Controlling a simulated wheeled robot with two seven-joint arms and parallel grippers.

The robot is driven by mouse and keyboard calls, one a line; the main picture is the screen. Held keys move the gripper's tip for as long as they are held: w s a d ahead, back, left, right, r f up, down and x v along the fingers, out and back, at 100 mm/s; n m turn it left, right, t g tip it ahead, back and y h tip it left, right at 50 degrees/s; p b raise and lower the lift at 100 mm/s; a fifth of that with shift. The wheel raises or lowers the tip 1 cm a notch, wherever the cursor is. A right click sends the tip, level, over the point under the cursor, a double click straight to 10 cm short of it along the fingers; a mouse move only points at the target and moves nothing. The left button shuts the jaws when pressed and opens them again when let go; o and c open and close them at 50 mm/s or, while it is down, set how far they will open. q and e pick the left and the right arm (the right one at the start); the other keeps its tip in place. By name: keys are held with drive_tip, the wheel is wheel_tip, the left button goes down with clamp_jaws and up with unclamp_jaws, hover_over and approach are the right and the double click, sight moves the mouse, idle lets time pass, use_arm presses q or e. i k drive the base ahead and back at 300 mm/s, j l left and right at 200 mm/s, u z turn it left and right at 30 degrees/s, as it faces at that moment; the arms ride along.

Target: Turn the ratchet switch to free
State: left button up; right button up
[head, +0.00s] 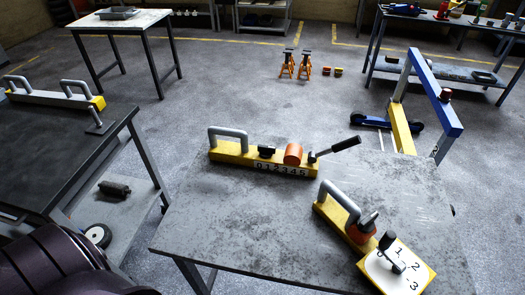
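Three tools with yellow parts are in view; I cannot tell which part is the ratchet switch. On the near grey table, a yellow bar unit (240,152) has a grey loop handle, an orange drum (293,153), a number strip and a black-gripped lever (346,144) angled up to the right. Nearer, a second yellow unit (333,214) has a grey handle, an orange-red knob (361,232) and a white plate (385,277) marked 1, 2, 3 with a small lever (391,253) on it. Neither gripper shows.
A dark bench (60,140) at left holds a grey bar (50,97) with two handles. Orange jack stands (296,64) stand on the floor. Dark ribbed rounds (55,265) fill the lower left.

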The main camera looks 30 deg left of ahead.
sight(265, 152)
drive_tip(key=k+u, duration=0.1)
drive_tip(key=u, duration=0.25)
drive_tip(key=k+j+u, duration=0.1)
drive_tip(key=u, duration=0.25)
drive_tip(key=k+u, duration=0.1)
drive_tip(key=u, duration=0.25)
drive_tip(key=j, duration=0.05)
